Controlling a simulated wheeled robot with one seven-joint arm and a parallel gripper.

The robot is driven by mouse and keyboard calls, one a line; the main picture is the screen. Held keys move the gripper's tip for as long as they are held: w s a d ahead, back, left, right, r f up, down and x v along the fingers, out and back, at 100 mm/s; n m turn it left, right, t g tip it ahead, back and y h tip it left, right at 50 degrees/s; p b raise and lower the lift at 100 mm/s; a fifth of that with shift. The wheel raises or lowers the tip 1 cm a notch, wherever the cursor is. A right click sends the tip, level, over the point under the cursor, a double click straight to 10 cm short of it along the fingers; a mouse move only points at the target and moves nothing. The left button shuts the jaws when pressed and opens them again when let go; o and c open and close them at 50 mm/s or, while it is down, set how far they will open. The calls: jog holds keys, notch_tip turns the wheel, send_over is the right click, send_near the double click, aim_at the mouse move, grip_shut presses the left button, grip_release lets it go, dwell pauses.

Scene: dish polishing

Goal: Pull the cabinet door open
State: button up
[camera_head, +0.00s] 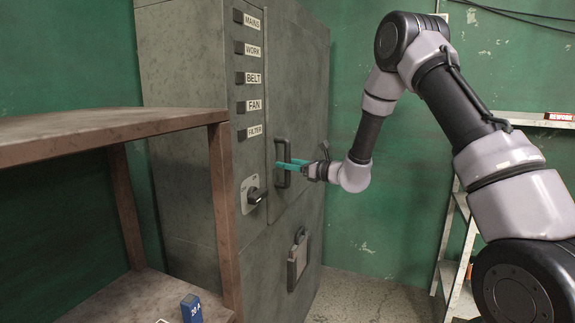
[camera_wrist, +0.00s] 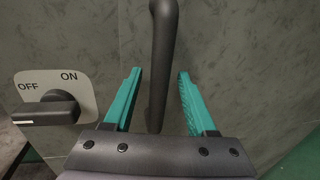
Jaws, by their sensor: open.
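The grey metal cabinet (camera_head: 190,60) stands at the centre left of the head view. Its door (camera_head: 300,75) looks closed and carries a dark vertical bar handle (camera_head: 283,150). My gripper (camera_head: 281,164) has teal fingers and is at the handle. In the wrist view the handle (camera_wrist: 160,60) runs down between the two open fingers of my gripper (camera_wrist: 160,85), with a visible gap on each side. A black rotary switch (camera_wrist: 48,108) on an OFF/ON plate sits left of the fingers; its knob points toward OFF.
Labelled switches (camera_head: 240,77) run down the cabinet's left panel. A padlock-like latch (camera_head: 298,258) hangs below the handle. A brown shelf (camera_head: 100,130) stands in front at left, with a blue box (camera_head: 191,308) low on it. A metal rack (camera_head: 455,230) stands at right.

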jog(key=shift+w+a, duration=0.1)
jog(key=shift+a, duration=0.1)
jog(key=shift+c, duration=0.4)
grip_shut()
dwell(1.0)
